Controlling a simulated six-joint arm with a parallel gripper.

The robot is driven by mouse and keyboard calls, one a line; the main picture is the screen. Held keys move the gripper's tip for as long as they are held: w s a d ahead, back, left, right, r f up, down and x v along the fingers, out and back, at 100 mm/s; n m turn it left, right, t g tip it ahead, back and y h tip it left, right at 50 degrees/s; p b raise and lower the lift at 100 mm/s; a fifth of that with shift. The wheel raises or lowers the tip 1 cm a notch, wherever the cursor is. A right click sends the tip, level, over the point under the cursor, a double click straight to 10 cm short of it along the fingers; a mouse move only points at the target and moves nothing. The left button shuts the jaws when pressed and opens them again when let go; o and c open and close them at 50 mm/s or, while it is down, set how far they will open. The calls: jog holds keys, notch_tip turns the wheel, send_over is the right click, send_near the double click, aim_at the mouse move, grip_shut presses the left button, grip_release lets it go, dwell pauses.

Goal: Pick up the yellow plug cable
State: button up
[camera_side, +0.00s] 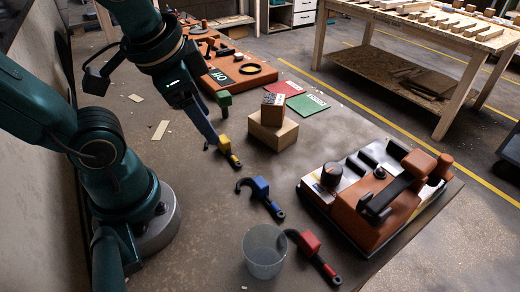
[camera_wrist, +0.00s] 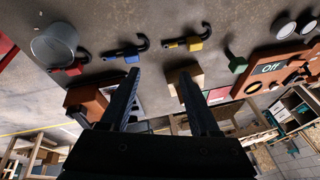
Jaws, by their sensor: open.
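In the wrist view, the yellow plug cable (camera_wrist: 194,43) lies beyond the fingertips, toward the top and right of centre. My gripper (camera_wrist: 160,71) is open there with nothing between its fingers.
Blue (camera_side: 261,187) and red (camera_side: 309,243) plug cables lie nearer the camera, beside a clear cup (camera_side: 264,252). A green plug (camera_side: 223,99) is behind. A wooden block (camera_side: 272,134) bears a brown cube (camera_side: 273,108). An orange device (camera_side: 375,210) stands right.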

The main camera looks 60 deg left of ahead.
jog(key=w+a+f+m+g+y, duration=0.3)
jog(key=w+m+g+y, duration=0.3)
jog(key=m, duration=0.3)
jog(key=m+t+y, duration=0.2)
jog(key=m+y, duration=0.4)
send_near(226, 142)
jog(key=shift+d+r, duration=0.1)
jog(key=shift+f, duration=0.2)
jog(key=x, duration=1.1)
jog(key=shift+a, duration=0.35)
grip_shut()
